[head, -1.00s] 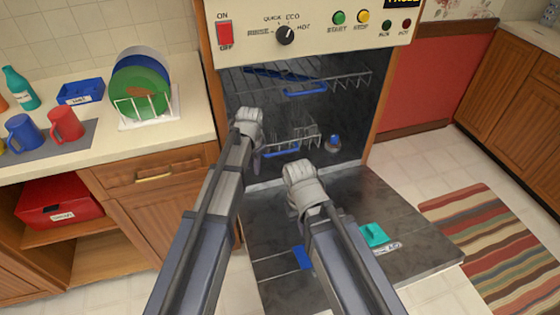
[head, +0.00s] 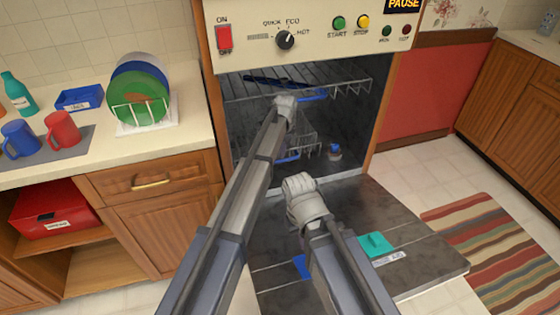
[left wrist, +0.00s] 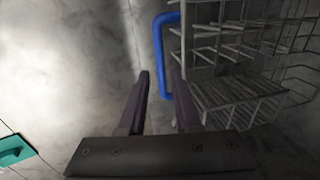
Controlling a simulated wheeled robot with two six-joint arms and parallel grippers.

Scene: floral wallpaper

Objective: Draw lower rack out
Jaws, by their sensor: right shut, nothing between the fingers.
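The dishwasher's door (head: 400,235) is folded down flat. The lower rack (head: 304,143) is inside the cavity, its blue handle (head: 287,156) partly hidden by my left arm. The upper rack (head: 345,88) is above it, with a blue handle (head: 313,95). My right gripper (head: 298,186) is shut and empty above the door.
A teal dispenser lid (head: 375,244) and a blue piece (head: 303,266) are on the door. The counter at left holds mugs (head: 62,129) and a plate rack (head: 160,122). A striped rug (head: 495,245) lies at right.

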